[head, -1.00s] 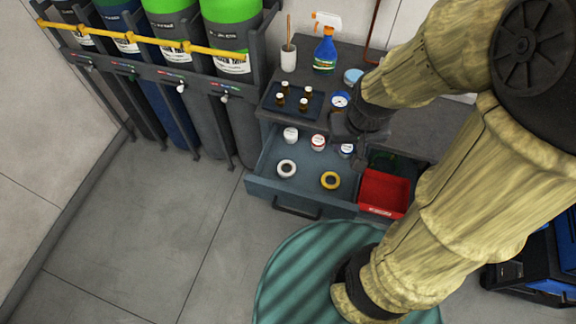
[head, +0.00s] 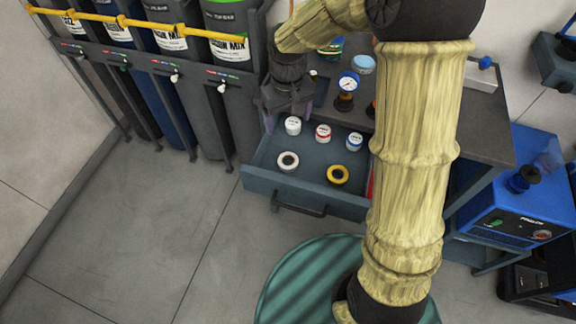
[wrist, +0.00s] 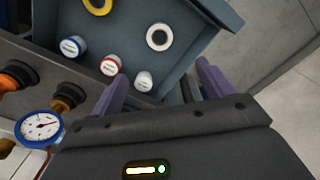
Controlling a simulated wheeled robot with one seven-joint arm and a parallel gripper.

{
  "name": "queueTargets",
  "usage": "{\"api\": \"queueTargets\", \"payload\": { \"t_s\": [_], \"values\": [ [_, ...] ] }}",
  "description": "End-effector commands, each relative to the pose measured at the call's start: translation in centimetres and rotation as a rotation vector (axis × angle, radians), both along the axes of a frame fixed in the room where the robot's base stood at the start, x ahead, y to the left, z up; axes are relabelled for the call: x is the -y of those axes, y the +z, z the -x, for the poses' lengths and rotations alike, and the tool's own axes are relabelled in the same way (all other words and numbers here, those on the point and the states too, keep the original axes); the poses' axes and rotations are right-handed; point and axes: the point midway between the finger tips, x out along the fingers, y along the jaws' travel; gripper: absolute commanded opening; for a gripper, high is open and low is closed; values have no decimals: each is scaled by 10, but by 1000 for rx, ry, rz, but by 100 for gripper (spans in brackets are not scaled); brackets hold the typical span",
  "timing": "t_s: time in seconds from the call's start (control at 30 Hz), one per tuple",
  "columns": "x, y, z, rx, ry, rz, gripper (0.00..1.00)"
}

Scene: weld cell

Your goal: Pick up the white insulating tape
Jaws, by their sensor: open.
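The white insulating tape (head: 288,161) is a white ring lying flat in the open drawer (head: 262,178), at its front left. It also shows in the wrist view (wrist: 159,37), near the top, beyond my fingertips. My gripper (head: 287,122) is open and empty above the back left part of the drawer, behind the tape and apart from it. In the wrist view the purple fingers of my gripper (wrist: 160,80) stand apart with a small white jar (wrist: 144,81) appearing between them. Nothing hides the tape.
A yellow tape ring (head: 338,174) lies right of the white one. A red-banded jar (head: 323,132) and a blue-banded jar (head: 355,142) stand at the drawer's back. A pressure gauge (head: 348,83) sits on the cabinet top. Gas cylinders (head: 232,60) stand at the left.

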Motion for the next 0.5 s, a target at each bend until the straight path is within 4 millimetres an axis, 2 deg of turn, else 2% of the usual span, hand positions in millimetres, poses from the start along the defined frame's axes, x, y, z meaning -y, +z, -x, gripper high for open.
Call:
{"api": "queueTargets", "payload": {
  "t_s": [0.27,0.5],
  "values": [
    [1,-4,1,0,-2,0,80],
    [1,-42,1,-5,-1,1,80]
  ]
}}
